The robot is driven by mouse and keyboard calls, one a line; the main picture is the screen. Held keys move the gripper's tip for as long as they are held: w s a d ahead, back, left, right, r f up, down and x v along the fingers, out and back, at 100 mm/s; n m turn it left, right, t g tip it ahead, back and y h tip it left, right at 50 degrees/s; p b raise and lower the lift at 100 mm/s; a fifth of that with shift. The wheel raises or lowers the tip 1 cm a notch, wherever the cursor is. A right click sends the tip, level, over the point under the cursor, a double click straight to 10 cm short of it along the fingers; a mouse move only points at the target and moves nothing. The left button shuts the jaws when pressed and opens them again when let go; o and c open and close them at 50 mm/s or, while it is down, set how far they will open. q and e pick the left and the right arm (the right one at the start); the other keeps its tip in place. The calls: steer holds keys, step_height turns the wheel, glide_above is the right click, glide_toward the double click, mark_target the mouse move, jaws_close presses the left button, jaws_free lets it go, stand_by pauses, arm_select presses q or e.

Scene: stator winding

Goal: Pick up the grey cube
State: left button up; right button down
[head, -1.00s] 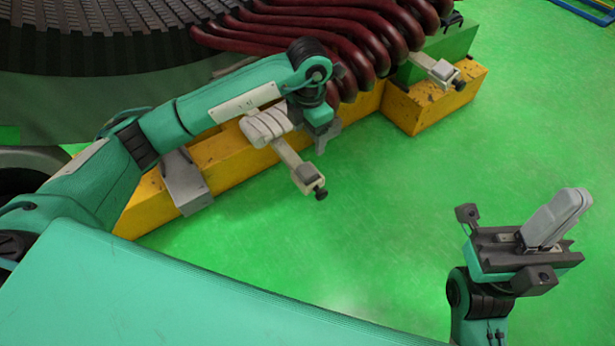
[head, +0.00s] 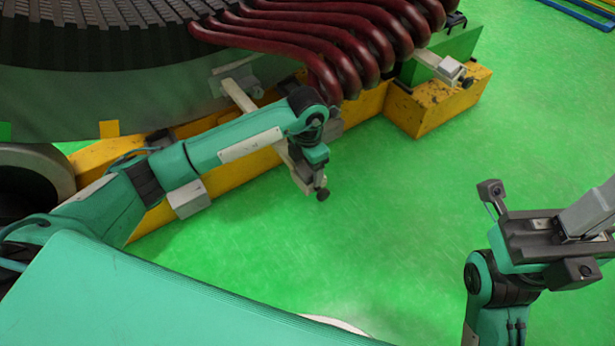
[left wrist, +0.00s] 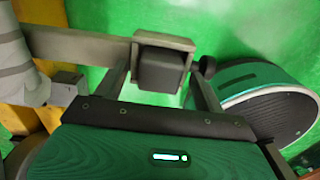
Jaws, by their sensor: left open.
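The grey cube (left wrist: 160,70) sits in the pale bracket at the end of a bar in the left wrist view. In the head view my left gripper (head: 308,170) mostly hides it. The left gripper is open, and in the left wrist view its two fingers (left wrist: 160,88) stand on either side of the cube. I cannot tell whether they touch it. My right gripper (head: 585,215) is at the right edge of the head view, with a light grey piece on it that is cut off by the frame. I cannot tell its jaw state.
Dark red coils (head: 335,45) curve out from the stator (head: 90,30). A yellow base (head: 430,105) runs below them. A second bar bracket (head: 446,68) with a grey block sits at the upper right. The green floor (head: 400,210) is clear between my arms.

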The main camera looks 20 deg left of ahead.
arm_select(q)
steer(key=shift+r, duration=0.1)
steer(key=c, duration=1.1)
